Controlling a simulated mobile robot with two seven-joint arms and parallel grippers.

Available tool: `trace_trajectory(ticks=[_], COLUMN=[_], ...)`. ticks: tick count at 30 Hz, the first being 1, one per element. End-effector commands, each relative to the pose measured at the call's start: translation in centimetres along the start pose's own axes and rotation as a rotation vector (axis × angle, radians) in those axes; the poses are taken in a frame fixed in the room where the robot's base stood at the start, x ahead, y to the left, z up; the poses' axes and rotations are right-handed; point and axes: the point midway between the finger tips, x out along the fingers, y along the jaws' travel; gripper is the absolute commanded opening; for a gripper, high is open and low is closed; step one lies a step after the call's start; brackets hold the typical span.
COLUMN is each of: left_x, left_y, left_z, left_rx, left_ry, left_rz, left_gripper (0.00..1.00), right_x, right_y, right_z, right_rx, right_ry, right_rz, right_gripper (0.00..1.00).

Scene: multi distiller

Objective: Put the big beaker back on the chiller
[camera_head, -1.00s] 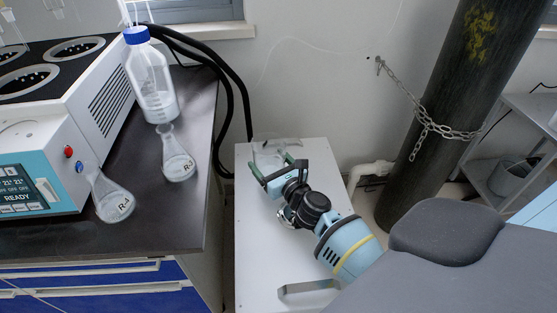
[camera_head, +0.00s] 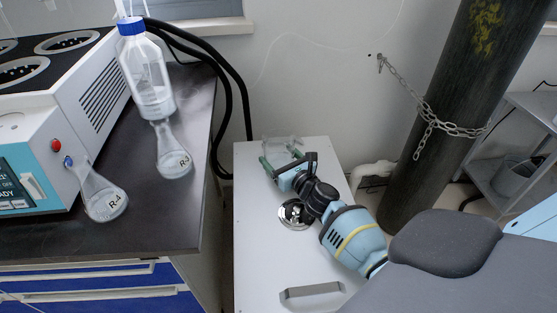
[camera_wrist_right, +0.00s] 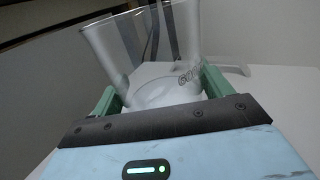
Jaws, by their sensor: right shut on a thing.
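The big beaker (camera_head: 284,146) is clear glass and stands out faintly at the back of a white-topped unit (camera_head: 262,262), which I take for the chiller. My right gripper (camera_head: 281,160) is shut on the beaker, with one green finger on each side of it. In the right wrist view the beaker (camera_wrist_right: 160,50) sits between the green fingers (camera_wrist_right: 160,92), its wide mouth toward the top and printed marks on its side. White surface shows behind and below it. I cannot tell whether its base touches the top. My left gripper is not in view.
A round metal fitting (camera_head: 293,214) and a handle (camera_head: 311,290) are on the white top. The dark bench (camera_head: 150,215) at left holds two flasks (camera_head: 105,200) (camera_head: 173,158), a blue-capped bottle (camera_head: 148,75) and a machine. A chained gas cylinder (camera_head: 440,110) stands at right.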

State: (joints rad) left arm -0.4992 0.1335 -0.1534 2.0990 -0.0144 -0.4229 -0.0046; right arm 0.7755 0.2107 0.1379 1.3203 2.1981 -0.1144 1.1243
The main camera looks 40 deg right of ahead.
Motion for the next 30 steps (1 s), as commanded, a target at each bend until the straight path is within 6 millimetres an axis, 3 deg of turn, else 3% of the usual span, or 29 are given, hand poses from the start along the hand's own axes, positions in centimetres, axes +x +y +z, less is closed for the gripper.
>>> trace_trajectory(ticks=[10,11,15,25,30], left_x=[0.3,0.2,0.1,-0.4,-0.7], left_y=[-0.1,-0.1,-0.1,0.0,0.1], left_z=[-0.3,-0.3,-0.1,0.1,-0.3], left_rx=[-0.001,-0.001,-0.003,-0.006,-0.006], left_ry=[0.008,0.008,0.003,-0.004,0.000], left_rz=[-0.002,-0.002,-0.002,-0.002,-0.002], left_gripper=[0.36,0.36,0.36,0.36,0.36], right_x=[0.1,0.0,0.1,0.1,-2.0], right_y=[0.0,0.0,0.0,0.0,0.0], right_z=[0.0,-0.1,-0.1,0.3,0.2], right_rx=[0.000,0.000,0.000,-0.001,0.001], right_ry=[-0.005,-0.002,-0.002,-0.003,-0.002], right_rz=[0.000,0.000,0.000,0.000,0.000], right_gripper=[0.39,0.81,0.99,1.00,1.00])
